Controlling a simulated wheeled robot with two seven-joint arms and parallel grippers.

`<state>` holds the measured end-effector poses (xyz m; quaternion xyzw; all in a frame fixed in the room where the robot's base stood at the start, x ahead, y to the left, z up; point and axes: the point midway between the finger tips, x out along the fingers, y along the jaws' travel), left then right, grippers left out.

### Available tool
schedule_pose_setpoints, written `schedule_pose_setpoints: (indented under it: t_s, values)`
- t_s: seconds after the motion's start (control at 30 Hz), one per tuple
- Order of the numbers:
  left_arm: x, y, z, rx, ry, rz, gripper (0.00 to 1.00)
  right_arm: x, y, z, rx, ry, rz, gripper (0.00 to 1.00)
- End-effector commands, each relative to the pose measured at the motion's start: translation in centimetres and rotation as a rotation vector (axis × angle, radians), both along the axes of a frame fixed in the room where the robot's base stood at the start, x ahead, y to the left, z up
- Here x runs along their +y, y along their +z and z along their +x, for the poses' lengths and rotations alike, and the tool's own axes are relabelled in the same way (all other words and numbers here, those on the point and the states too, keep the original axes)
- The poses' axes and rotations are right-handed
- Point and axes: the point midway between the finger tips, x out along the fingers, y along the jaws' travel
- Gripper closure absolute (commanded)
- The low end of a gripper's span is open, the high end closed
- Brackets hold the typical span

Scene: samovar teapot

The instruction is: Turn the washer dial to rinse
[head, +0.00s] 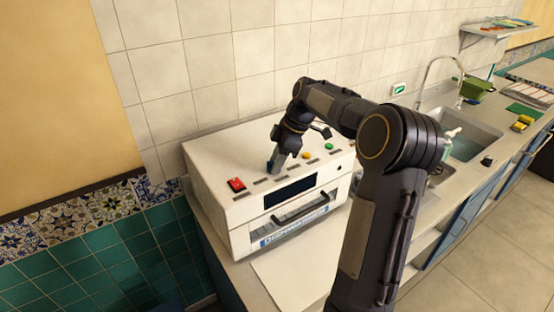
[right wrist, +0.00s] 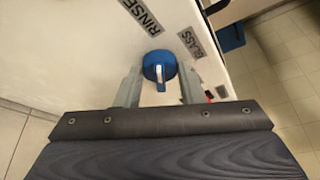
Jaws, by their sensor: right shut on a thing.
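The white washer (head: 212,187) stands on the counter against the tiled wall. Its blue dial (right wrist: 153,58) shows in the right wrist view, with a white mark pointing toward the bottom of that picture. The RINSE label (right wrist: 141,15) lies above the dial, slightly left, and the GLASS label (right wrist: 190,43) lies to its right. My right gripper (head: 274,167) reaches down onto the washer's top panel and is shut on the dial, one finger on each side. In the head view the gripper mostly hides the dial. My left gripper is not in view.
A red switch (head: 236,184) is left of the gripper. A yellow button (head: 306,155) and a green button (head: 329,146) are to its right. A sink with a faucet (head: 428,72) is farther right. The counter in front of the washer is bare.

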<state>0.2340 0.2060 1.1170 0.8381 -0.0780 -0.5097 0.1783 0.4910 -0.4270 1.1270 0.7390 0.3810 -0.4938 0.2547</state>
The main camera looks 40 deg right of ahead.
Motion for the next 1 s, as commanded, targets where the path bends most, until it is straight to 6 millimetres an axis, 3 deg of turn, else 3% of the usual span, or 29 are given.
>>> schedule_pose_setpoints:
  t_s: [0.13, 0.17, 0.3, 0.67, 1.0]
  values:
    - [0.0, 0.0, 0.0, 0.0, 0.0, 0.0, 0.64, 0.0, 0.0, 0.0, 0.001, 0.0, -0.001, 0.88]
    - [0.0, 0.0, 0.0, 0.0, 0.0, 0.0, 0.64, 0.0, -0.1, 0.0, 0.001, 0.0, -0.002, 0.61]
    - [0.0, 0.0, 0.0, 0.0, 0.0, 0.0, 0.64, 0.0, 0.0, 0.0, 0.001, 0.0, -0.001, 0.44]
    - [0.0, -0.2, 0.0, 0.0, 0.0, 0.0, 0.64, -0.3, 0.6, -0.1, -0.002, -0.002, -0.001, 0.44]
    - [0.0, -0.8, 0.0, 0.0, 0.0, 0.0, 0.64, -2.0, 5.7, -1.3, -0.003, -0.002, -0.002, 0.44]
